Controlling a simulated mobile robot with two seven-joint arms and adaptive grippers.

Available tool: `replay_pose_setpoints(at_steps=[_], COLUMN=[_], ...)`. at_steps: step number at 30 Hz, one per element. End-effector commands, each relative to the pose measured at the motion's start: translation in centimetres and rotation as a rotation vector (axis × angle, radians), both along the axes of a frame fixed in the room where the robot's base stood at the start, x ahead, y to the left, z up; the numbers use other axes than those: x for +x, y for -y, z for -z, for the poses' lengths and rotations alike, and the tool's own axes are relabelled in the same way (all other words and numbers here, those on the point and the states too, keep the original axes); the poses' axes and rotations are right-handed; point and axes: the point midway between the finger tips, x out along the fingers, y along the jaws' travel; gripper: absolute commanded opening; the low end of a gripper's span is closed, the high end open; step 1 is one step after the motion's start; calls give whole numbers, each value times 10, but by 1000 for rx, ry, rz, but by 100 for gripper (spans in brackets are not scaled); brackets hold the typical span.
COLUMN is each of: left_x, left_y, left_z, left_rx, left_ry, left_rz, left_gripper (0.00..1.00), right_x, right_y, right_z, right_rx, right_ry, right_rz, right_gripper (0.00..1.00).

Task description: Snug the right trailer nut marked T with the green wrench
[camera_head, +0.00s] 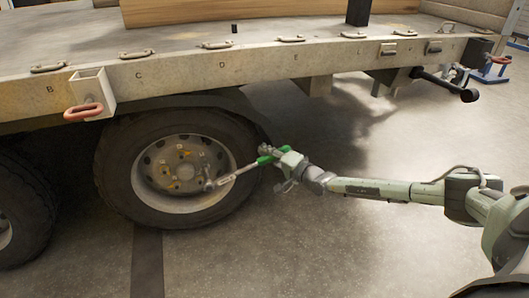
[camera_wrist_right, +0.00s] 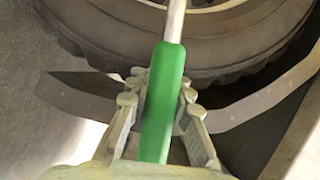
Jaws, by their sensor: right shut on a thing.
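The green wrench has a green handle and a silver shaft (camera_head: 238,173). My right gripper (camera_head: 277,157) is shut around its green handle, which also shows in the right wrist view (camera_wrist_right: 164,95) between the fingers (camera_wrist_right: 158,100). The shaft points left and slightly down to the trailer wheel (camera_head: 185,168). The wrench head (camera_head: 209,186) is at the lower right of the hub, by the rim. I cannot tell whether it sits on a nut. Several nuts with yellow marks ring the hub; no T can be read on them. My left gripper is not in view.
The trailer bed edge (camera_head: 200,69), with several lashing rings and letters, runs above the wheel. A bracket with a red handle (camera_head: 83,111) juts out at left. A second tyre (camera_head: 22,210) is at far left. The floor (camera_head: 330,240) at lower middle is clear.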

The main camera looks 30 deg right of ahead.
Motion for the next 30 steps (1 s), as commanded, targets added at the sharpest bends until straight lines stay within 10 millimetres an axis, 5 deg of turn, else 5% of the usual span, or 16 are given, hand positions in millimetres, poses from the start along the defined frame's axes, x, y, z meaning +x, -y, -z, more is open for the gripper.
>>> replay_pose_setpoints(at_steps=[30], left_x=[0], left_y=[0], left_z=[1], left_rx=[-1], left_ry=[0], left_rz=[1], left_gripper=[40], right_x=[-1], right_y=[7], right_z=[30], right_rx=[151], right_ry=[35], right_rz=[3], right_gripper=[0])
